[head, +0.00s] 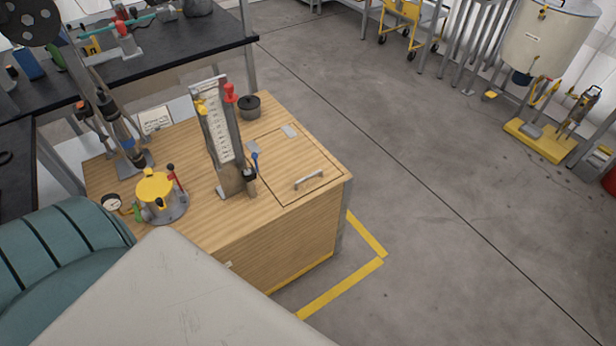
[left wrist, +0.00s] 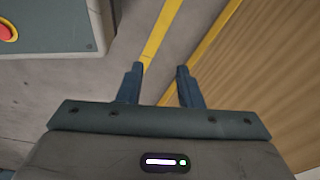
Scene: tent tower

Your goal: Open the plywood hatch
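The plywood hatch (head: 292,158) is a square panel in the top of a wooden cabinet (head: 285,238). It lies flush and closed. A metal bar handle (head: 309,180) sits near its front edge, and a small metal plate (head: 290,131) is at its far edge. My left gripper (left wrist: 160,72) shows only in the left wrist view. Its two dark fingers are apart with nothing between them, over the floor beside a wood-grained side panel (left wrist: 262,85). The hatch is not in that view. My right gripper is in neither view.
A tall gauge stand (head: 220,140) with red and yellow fittings stands left of the hatch. A black pot (head: 249,106) is behind it, and a yellow-topped device (head: 156,193) is further left. A yellow line (head: 340,288) marks the floor.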

